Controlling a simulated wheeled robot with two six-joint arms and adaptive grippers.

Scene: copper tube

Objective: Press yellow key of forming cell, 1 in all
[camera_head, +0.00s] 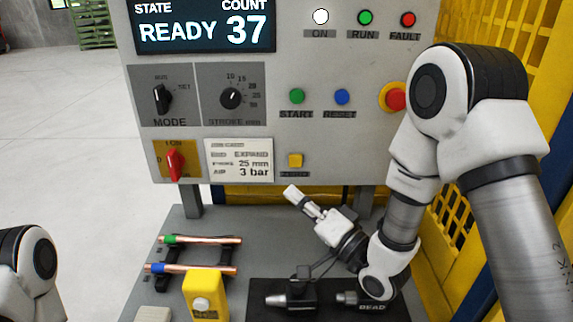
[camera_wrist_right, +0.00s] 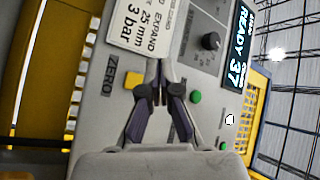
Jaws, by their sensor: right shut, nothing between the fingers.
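The yellow key (camera_head: 295,160) is a small square button low on the grey panel of the forming cell (camera_head: 330,135), above the label ZERO. It also shows in the right wrist view (camera_wrist_right: 133,79), left of my fingertips. My right gripper (camera_head: 292,192) is shut and empty, just below the yellow key in the head view. In the right wrist view its fingertips (camera_wrist_right: 153,92) meet in front of the panel. I cannot tell how far they are from it. The display reads READY and 37. My left gripper is out of view; only part of my left arm shows at the lower left.
Green START (camera_head: 297,96) and blue RESET (camera_head: 342,96) buttons and a red emergency stop (camera_head: 395,98) sit above. A red switch (camera_head: 175,165) is at left. Below are two copper tubes (camera_head: 205,239) on a rack, a yellow block (camera_head: 205,297) and a black fixture (camera_head: 300,293).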

